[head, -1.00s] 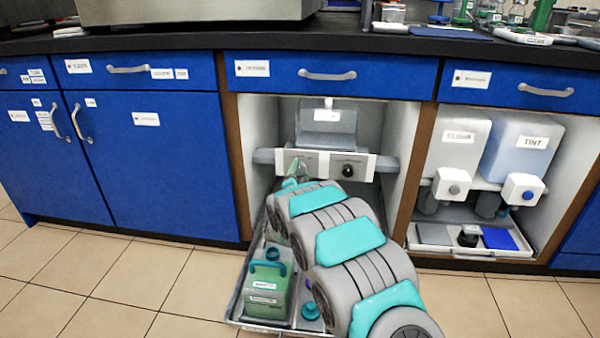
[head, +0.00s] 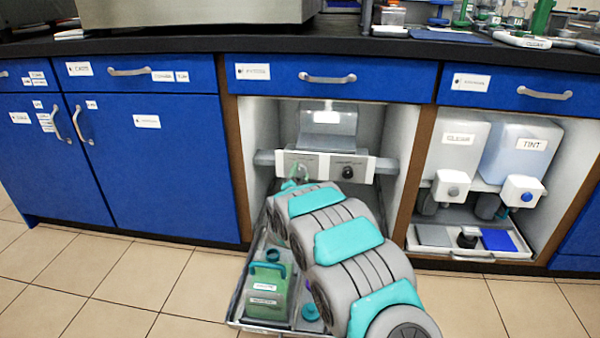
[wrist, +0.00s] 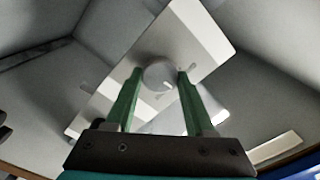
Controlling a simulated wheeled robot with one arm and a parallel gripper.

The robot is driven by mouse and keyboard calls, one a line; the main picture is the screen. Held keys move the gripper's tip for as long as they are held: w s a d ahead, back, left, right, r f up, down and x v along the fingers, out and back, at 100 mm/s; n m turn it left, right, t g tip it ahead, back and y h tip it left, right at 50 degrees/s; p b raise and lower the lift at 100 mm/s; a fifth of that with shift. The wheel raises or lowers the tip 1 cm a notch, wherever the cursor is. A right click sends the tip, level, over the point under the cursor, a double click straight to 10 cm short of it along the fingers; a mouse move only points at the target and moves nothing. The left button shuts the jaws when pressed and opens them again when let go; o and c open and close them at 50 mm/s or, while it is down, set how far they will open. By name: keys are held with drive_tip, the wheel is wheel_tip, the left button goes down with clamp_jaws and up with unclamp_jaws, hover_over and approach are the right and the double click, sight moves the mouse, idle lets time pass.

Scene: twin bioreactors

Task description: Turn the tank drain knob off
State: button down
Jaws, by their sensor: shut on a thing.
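A pale control panel (head: 326,165) spans the open cabinet bay below a grey tank (head: 327,125). A black knob (head: 347,172) on its right half is free. My gripper (head: 301,173) is at the panel's left half and covers the knob there. In the wrist view, the green fingers of my gripper (wrist: 160,80) stand on both sides of a round grey knob (wrist: 158,74), shut on it. A small pale mark shows on the knob's face. The panel (wrist: 205,35) appears tilted behind it. The panel lettering is too small to read.
A pulled-out tray (head: 236,308) below the bay holds a green container (head: 268,287), close beside my arm. The right bay holds two labelled tanks, one marked TINT (head: 524,150), over a tray (head: 432,237). Blue cabinet doors (head: 165,165) are shut at left.

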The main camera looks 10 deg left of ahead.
drive_tip(key=n+p, duration=0.2)
drive_tip(key=n, duration=0.1)
drive_tip(key=shift+r+p, duration=0.15)
drive_tip(key=shift+p, duration=0.25)
drive_tip(key=n+p, duration=0.3)
drive_tip(key=n, duration=0.1)
drive_tip(key=shift+n, duration=0.4)
drive_tip(key=shift+c, duration=1.3)
unclamp_jaws()
drive_tip(key=shift+s+a, duration=0.1)
drive_tip(key=s, duration=0.7)
drive_tip(key=shift+s, duration=0.25)
drive_tip(key=shift+a, duration=0.1)
